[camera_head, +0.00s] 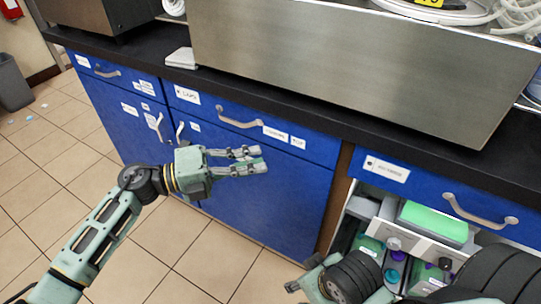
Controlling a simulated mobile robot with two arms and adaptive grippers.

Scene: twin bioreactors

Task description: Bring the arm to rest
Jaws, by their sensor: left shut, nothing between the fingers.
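My left gripper (264,160) reaches in from the left, in front of the blue cabinet doors below the counter. Its two pale green and grey fingers lie close together, pointing right, with nothing held between them. My right arm is at the bottom right, partly cut off by the frame edge. Pale green and black parts of it show in front of the open cabinet, and the state of its gripper (296,285) cannot be made out.
The black counter (150,64) carries a large steel box (350,65) and a white stack (181,58). Blue drawers have grey handles. An open cabinet at right holds a green-topped box (434,222) and bottles. A grey bin (13,85) stands far left.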

